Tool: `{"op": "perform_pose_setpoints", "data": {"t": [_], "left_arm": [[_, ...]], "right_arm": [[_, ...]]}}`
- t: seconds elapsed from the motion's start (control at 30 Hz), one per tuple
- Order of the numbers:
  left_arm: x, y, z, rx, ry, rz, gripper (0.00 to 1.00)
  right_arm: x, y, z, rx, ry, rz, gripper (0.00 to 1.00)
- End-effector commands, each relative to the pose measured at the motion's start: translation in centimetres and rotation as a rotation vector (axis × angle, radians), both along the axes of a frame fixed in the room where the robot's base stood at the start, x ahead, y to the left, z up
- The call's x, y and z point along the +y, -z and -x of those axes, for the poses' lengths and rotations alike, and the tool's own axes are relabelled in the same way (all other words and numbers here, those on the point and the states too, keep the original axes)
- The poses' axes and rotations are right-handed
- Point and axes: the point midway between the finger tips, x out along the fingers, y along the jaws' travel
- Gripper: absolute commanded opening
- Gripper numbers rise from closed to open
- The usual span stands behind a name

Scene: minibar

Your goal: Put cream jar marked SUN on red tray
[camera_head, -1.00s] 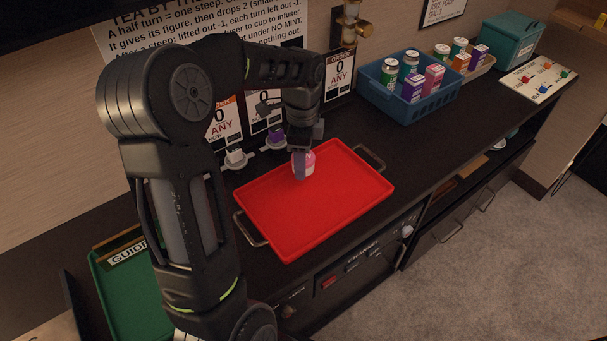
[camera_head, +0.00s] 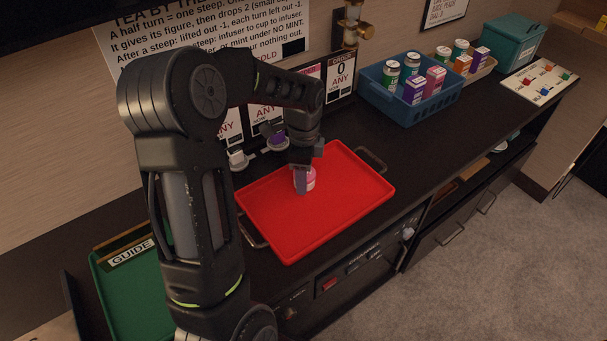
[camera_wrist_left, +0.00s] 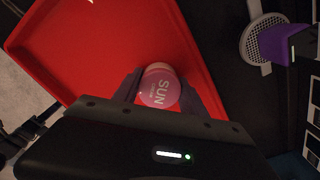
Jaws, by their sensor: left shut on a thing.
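My left gripper (camera_head: 303,182) is shut on the jar, with one finger on each side in the left wrist view (camera_wrist_left: 160,95). The jar is over the left-middle part of the red tray (camera_head: 345,205). I cannot tell whether its base touches the tray floor. My right gripper does not show.
A blue basket (camera_head: 425,105) with several jars and boxes stands behind the tray to the right. A green tray (camera_head: 130,290) lies at the left. Signs and small holders line the wall behind. Most of the red tray is bare.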

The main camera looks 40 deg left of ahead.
Motion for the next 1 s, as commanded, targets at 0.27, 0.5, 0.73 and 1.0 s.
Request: {"op": "perform_pose_setpoints", "data": {"t": [0.27,0.5,0.73,1.0], "left_arm": [[0.0,0.2,0.0,0.001,0.0,0.0,0.68],[0.0,0.2,0.0,0.001,0.0,0.0,0.71],[0.0,-0.9,-0.1,-0.002,0.0,-0.001,0.71],[0.0,-5.7,-0.1,-0.003,0.001,-0.002,0.71]], "right_arm": [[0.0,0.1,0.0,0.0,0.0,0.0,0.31],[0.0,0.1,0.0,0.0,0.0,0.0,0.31],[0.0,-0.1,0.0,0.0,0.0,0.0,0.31],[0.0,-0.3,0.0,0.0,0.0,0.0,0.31]]}}
